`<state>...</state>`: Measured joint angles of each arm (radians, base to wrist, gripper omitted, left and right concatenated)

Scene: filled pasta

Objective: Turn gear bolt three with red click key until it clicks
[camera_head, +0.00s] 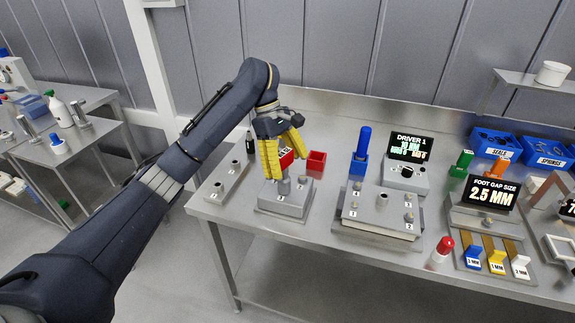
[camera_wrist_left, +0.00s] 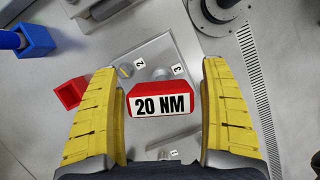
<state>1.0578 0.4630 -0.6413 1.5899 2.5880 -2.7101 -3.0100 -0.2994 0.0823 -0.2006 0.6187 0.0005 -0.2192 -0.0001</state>
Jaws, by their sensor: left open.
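The red click key (camera_head: 286,159) has a red head that reads 20 NM in the left wrist view (camera_wrist_left: 162,101). It stands over the grey gear plate (camera_head: 290,210) with bolt labels 1, 2 and 3; the plate also shows in the wrist view (camera_wrist_left: 140,55). The label 3 (camera_wrist_left: 178,70) is just beyond the key's head. My right gripper is not in view.
An empty red holder (camera_head: 316,160) stands right of the plate. A blue key (camera_head: 363,140) stands in a blue holder further right, near the DRIVER 1 display (camera_head: 411,147). A small grey block (camera_head: 229,172) lies to the left.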

